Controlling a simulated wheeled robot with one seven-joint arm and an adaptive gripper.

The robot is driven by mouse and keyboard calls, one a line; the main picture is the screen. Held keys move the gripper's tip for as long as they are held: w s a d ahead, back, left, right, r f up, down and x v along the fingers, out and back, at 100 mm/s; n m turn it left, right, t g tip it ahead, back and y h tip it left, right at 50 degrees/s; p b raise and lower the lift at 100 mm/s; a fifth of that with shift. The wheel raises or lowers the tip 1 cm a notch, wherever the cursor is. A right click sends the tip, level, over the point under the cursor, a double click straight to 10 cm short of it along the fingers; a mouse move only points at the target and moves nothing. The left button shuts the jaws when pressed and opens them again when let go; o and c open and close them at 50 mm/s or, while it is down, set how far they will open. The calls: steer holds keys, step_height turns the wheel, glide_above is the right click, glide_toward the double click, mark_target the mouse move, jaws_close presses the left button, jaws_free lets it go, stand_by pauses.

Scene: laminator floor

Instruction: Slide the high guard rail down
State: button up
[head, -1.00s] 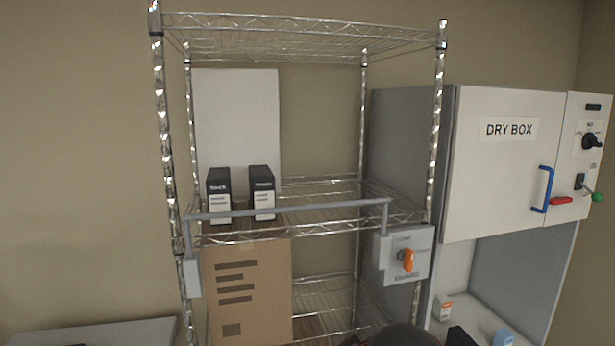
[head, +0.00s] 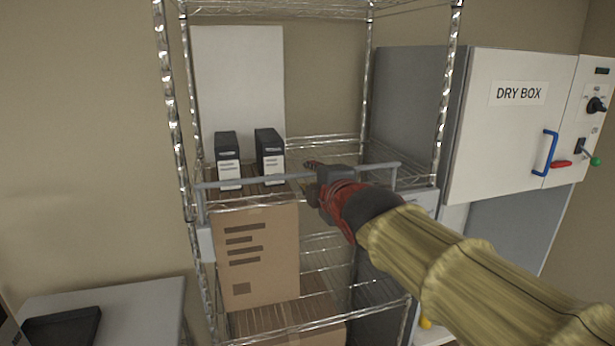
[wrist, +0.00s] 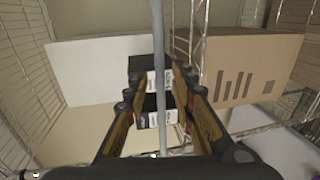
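The guard rail (head: 245,182) is a thin grey bar running across the front of the wire shelf. It stands on a short post at each end, level with the lower part of two black boxes. My gripper (head: 309,179) is at the rail, right of its middle. In the wrist view the rail (wrist: 157,30) runs between the two spread fingers of my gripper (wrist: 157,78). The fingers stand apart on either side of it, with gaps visible. My arm hides the orange handle on the rail's right-hand mount.
Two black boxes (head: 228,160) with white labels stand behind the rail. A white panel (head: 240,80) stands behind them. A cardboard box (head: 262,255) is below. The dry box (head: 515,130) is at right. A low grey surface (head: 130,310) is at lower left.

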mark_target(308, 175)
steer(key=shift+x, duration=1.95)
steer(key=shift+s, duration=0.1)
steer(key=shift+c, duration=0.3)
jaws_close()
steer(key=shift+f, duration=0.1)
